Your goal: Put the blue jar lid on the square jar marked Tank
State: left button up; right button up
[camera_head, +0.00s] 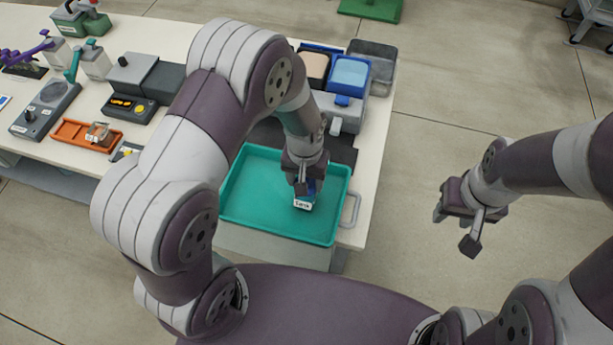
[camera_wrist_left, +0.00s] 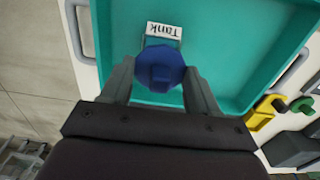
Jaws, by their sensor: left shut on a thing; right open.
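The blue jar lid (camera_wrist_left: 160,66) is between the fingers of my left gripper (camera_head: 306,184), which is shut on it. A little blue of the lid also shows in the head view (camera_head: 314,187). The square jar (camera_head: 304,204), with a white label reading Tank, stands in the teal tray (camera_head: 262,188) at the fingertips. In the left wrist view the lid covers most of the jar, and the label (camera_wrist_left: 164,30) shows just beyond it. I cannot tell whether lid and jar touch. My right gripper (camera_head: 468,226) is open and empty, off the table over the floor.
The tray has a raised rim and bare floor around the jar. Behind it are a blue container (camera_head: 350,75) and a grey device.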

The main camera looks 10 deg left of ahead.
pick_arm(q)
jog(key=shift+s+d+f, duration=0.1)
jog(key=shift+d+f, duration=0.05)
jog(key=shift+f, duration=0.6)
jog(key=shift+f+b, duration=0.3)
jog(key=shift+b, duration=0.05)
jog(key=shift+f, duration=0.2)
jog(key=o, duration=1.1)
pick_arm(e)
jog(key=shift+s+f, duration=0.15)
jog(key=shift+f, duration=0.7)
pick_arm(q)
jog(key=shift+r, duration=0.15)
pick_arm(e)
jog(key=shift+r, duration=0.1)
pick_arm(q)
notch_tip(320, 180, up, 7)
jog(key=p, duration=0.6)
jog(key=shift+p, duration=0.3)
pick_arm(e)
notch_tip(320, 180, up, 6)
jog(key=shift+r, duration=0.15)
